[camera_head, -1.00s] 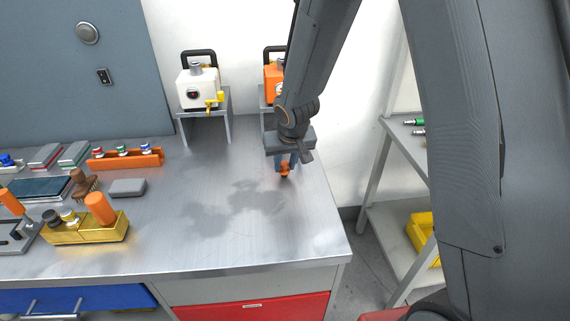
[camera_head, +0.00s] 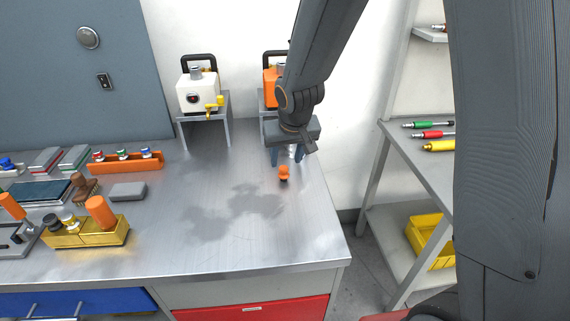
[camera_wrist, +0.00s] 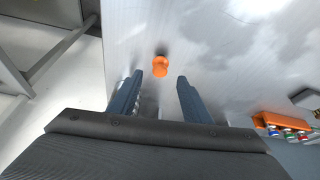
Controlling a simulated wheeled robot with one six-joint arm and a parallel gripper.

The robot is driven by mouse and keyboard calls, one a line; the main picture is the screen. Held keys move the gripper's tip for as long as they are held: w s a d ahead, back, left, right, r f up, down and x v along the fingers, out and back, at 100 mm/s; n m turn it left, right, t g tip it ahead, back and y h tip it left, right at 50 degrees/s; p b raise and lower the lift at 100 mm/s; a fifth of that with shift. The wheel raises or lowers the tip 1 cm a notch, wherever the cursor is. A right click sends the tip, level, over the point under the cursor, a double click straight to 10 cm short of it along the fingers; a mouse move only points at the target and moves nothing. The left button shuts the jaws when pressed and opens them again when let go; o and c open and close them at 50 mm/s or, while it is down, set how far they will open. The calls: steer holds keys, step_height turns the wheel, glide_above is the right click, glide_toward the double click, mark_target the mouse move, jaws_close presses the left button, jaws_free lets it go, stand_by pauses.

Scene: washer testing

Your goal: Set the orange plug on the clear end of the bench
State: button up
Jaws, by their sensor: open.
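The small orange plug (camera_head: 284,172) stands on the bare right end of the metal bench (camera_head: 250,240). It also shows in the wrist view (camera_wrist: 160,66), just beyond the fingertips and between their lines. My gripper (camera_head: 287,156) is open and empty, a little above and behind the plug in the head view. Its two blue fingers (camera_wrist: 158,88) are spread apart in the wrist view, and neither touches the plug.
An orange rack (camera_head: 126,161) with several small fittings, a grey block (camera_head: 128,191) and a brass-coloured block (camera_head: 88,234) are to the left. White and orange machines (camera_head: 198,92) (camera_head: 272,82) stand behind on stands. A shelf (camera_head: 400,150) stands beyond the bench's right edge.

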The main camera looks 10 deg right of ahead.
steer(key=v, duration=0.6)
steer(key=s+d+f+g, duration=0.1)
steer(key=s+d+f, duration=0.1)
steer(key=s+d, duration=0.3)
steer(key=s+d+f+m+g, duration=0.1)
steer(key=s+d, duration=0.5)
steer(key=s, duration=0.6)
steer(key=shift+s+f+m+g+h+b, duration=0.25)
steer(key=shift+f+g+b, duration=0.2)
steer(key=shift+g, duration=0.25)
